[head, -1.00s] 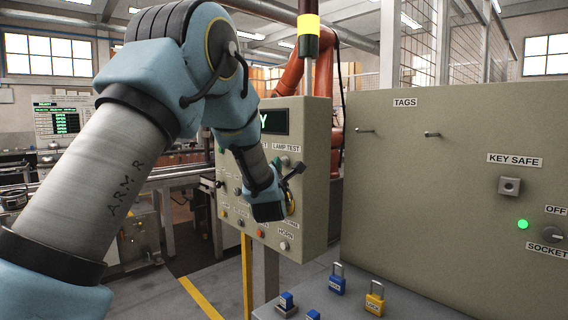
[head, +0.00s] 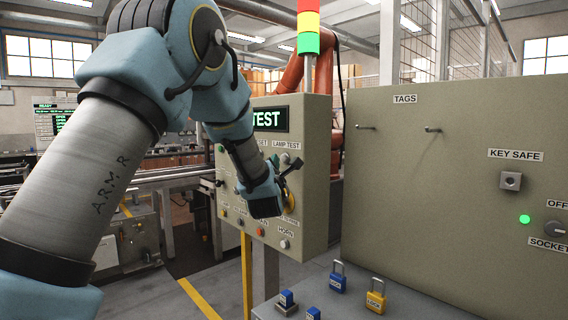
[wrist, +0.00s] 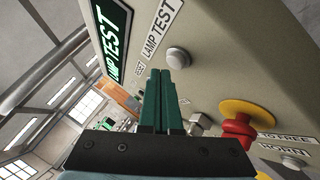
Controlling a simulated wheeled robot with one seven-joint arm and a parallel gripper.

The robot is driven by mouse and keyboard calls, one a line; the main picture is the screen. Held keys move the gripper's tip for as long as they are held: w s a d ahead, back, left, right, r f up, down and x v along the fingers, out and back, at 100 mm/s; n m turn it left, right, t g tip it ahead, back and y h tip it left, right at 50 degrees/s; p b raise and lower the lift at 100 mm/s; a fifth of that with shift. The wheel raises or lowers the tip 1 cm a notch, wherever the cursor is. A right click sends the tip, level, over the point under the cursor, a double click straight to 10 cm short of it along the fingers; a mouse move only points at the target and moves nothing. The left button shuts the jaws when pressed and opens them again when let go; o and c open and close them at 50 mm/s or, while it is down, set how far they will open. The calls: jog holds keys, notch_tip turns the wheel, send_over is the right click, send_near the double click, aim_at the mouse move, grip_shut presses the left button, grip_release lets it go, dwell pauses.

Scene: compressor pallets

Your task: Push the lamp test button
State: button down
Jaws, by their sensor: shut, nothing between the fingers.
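The lamp test button (wrist: 178,58) is a round pale grey button beside the LAMP TEST label (wrist: 162,28) in the wrist view. My gripper (wrist: 164,76) is shut and empty, its green fingertips close to the button. I cannot tell from the picture whether they touch it. In the head view my gripper (head: 275,161) is at the upper part of the grey-green control panel (head: 315,180), just left of the button. The panel display (head: 267,119) shows TEST, and reads LAMP TEST in the wrist view. The stack light (head: 308,28) shows red, yellow and green.
A red mushroom button on a yellow base (wrist: 246,115) and a silver knob (wrist: 200,123) are near my fingers. A large cabinet (head: 440,190) stands to the right. Blue and yellow padlocks (head: 375,298) stand on the bench below.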

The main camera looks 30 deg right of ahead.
jog(key=shift+a, duration=0.25)
jog(key=s+a+b, duration=0.1)
jog(key=a+b, duration=0.4)
jog(key=a, duration=0.1)
jog(key=shift+s, duration=0.15)
jog(key=shift+d, duration=0.1)
dwell(0.9)
